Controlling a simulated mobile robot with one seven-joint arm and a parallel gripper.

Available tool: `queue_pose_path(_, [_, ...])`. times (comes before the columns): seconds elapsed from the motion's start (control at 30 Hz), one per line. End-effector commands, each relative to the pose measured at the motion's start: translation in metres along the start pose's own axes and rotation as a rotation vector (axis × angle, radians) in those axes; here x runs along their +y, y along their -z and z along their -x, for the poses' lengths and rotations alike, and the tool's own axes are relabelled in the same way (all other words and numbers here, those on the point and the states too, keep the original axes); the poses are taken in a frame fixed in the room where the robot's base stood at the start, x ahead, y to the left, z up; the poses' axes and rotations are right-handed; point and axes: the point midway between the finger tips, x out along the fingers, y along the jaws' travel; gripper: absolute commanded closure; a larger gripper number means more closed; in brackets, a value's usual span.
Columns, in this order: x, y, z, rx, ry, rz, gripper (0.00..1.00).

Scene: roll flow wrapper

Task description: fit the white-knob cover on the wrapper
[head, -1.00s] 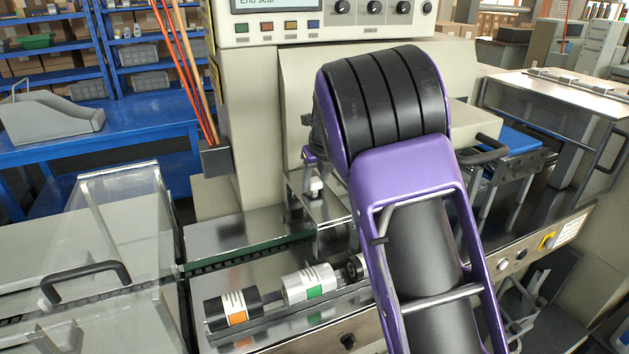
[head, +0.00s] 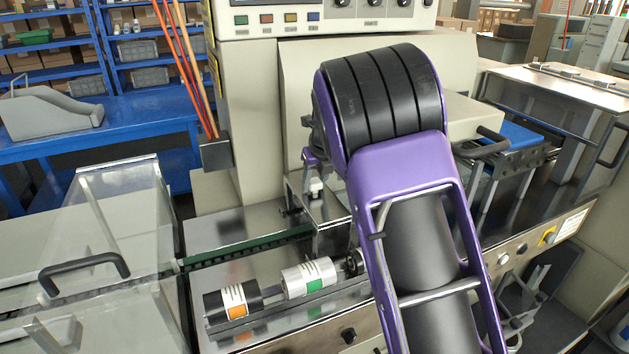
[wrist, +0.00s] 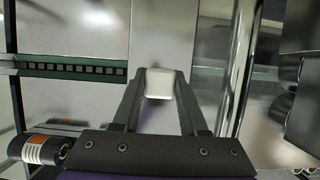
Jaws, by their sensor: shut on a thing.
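My gripper shows in the wrist view (wrist: 160,88), its two dark fingers shut on the white knob (wrist: 159,83). In the head view the white knob (head: 316,187) shows just left of my purple arm, at the top of a shiny metal cover (head: 330,238). The cover is over the steel deck of the wrapper (head: 235,228), near the green-edged chain channel. Whether the cover touches the deck cannot be told. My arm hides the cover's right side and most of my gripper in the head view.
A black roll (head: 232,299) and a white roll (head: 307,278) lie on a rail in front of the cover. A clear guard with a black handle (head: 84,272) stands at left. The beige machine housing (head: 300,100) rises behind. Bare deck lies left of the cover.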

Motion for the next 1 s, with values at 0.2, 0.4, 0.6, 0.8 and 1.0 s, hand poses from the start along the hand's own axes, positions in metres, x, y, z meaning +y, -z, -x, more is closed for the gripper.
queue_pose_path(0.2, [-0.0003, 0.0011, -0.0045, -0.004, 0.001, 0.000, 1.00])
queue_pose_path(0.4, [-0.0003, 0.0013, -0.0049, -0.004, 0.001, 0.000, 1.00])
queue_pose_path(0.6, [-0.0003, 0.0015, -0.0050, -0.003, 0.001, 0.000, 0.38])
queue_pose_path(0.8, [-0.0002, 0.0022, -0.0057, -0.001, 0.001, 0.000, 0.23])
queue_pose_path(1.0, [0.0001, 0.0034, -0.0057, 0.003, 0.000, 0.000, 0.23])
